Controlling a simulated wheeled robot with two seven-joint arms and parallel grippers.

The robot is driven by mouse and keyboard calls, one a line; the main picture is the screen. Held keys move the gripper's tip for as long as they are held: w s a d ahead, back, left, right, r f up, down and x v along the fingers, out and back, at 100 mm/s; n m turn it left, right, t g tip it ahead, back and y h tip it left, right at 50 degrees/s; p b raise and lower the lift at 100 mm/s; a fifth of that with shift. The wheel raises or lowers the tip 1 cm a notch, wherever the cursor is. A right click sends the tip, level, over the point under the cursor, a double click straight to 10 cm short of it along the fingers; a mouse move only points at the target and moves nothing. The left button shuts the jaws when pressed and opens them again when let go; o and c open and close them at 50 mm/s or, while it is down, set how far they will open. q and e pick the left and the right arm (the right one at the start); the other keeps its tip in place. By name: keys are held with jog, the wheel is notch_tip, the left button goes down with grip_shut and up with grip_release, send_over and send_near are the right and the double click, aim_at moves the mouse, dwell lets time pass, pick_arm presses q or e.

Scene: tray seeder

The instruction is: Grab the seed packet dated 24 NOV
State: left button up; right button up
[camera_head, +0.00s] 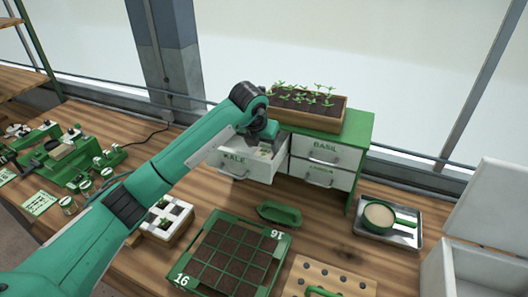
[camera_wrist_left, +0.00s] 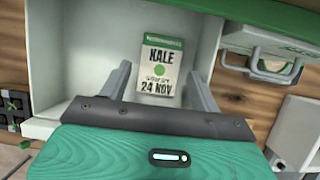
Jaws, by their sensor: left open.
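The seed packet (camera_wrist_left: 161,68) marked KALE and 24 NOV lies inside an open white drawer (camera_wrist_left: 45,95), seen in the left wrist view. My left gripper (camera_wrist_left: 162,82) is open over the drawer, with one finger on each side of the packet's lower part. The fingers look apart from the packet, but their height above it cannot be told. In the head view my left gripper (camera_head: 266,140) reaches into the open KALE drawer (camera_head: 245,172), and the arm partly hides the inside. My right gripper does not show.
The green cabinet (camera_head: 360,140) has shut BASIL and other drawers beside the open one, and a seedling box (camera_head: 335,113) on top. A green seed tray (camera_head: 205,222), a small green scoop (camera_head: 280,213) and a metal tray with a pan (camera_head: 360,220) stand in front on the bench.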

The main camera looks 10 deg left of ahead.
aim_at(265, 153)
pick_arm(q)
jog(key=shift+p+x, duration=0.5)
jog(key=shift+x, duration=0.55)
jog(key=shift+w+d+f, duration=0.15)
jog(key=shift+w+f, duration=0.1)
jog(key=shift+f, duration=0.25)
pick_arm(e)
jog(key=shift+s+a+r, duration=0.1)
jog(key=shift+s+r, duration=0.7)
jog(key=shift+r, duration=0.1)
pick_arm(q)
jog(key=shift+f, duration=0.15)
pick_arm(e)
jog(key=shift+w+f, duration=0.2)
pick_arm(q)
jog(key=c, duration=0.7)
